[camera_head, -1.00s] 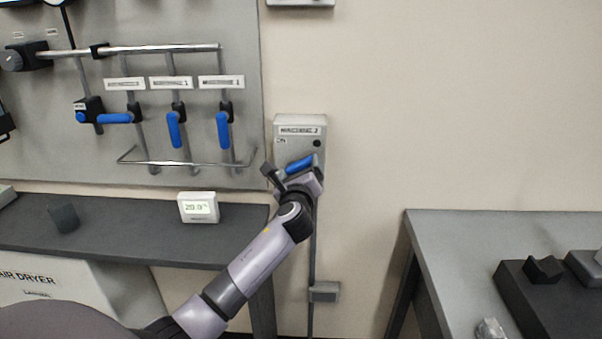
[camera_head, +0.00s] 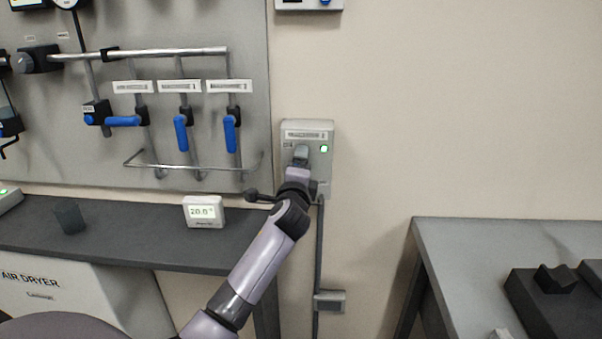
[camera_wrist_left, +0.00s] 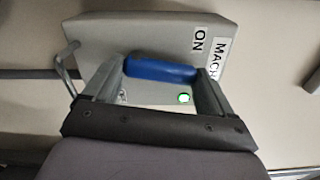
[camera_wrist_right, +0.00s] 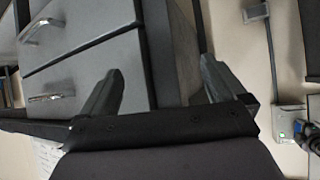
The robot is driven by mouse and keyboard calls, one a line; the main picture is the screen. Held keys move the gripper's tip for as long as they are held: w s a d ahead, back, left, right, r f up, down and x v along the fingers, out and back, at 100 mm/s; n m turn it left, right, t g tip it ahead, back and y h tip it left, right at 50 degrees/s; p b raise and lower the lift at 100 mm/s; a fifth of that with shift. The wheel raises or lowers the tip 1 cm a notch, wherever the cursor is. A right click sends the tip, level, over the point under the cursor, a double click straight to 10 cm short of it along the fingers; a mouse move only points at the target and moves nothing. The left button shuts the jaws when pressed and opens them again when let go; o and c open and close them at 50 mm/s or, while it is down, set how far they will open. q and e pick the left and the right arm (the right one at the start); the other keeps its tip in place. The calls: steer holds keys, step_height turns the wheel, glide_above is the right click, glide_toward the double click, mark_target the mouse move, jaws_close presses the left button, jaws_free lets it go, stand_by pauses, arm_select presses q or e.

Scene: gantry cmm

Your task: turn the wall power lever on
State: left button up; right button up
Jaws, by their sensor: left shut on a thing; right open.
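The grey wall power box (camera_head: 319,170) has an "ON" label and a lit green lamp (camera_head: 324,149); it also shows in the left wrist view (camera_wrist_left: 150,35). My left gripper (camera_head: 301,155) is at the front of the box. In the left wrist view the blue lever handle (camera_wrist_left: 160,69) lies between the fingers of the left gripper (camera_wrist_left: 158,88), which is shut on it. The handle is hidden behind the gripper in the head view. My right gripper (camera_wrist_right: 160,85) is open and empty, seen only in the right wrist view.
A pipe panel with blue valve handles (camera_head: 181,133) hangs left of the box. Below it is a dark shelf (camera_head: 130,225) with a small display (camera_head: 204,211). A grey table (camera_head: 460,245) stands at right. A drawer cabinet (camera_wrist_right: 90,50) is beyond my right gripper.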

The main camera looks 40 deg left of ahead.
arm_select(q)
steer(key=shift+s+a+n, duration=0.1)
steer(key=shift+a+n, duration=0.05)
steer(key=shift+n, duration=0.85)
steer(key=o, duration=0.8)
steer(key=shift+o, duration=0.2)
steer(key=shift+s, duration=0.1)
steer(key=v, duration=0.7)
steer(key=shift+b, duration=0.45)
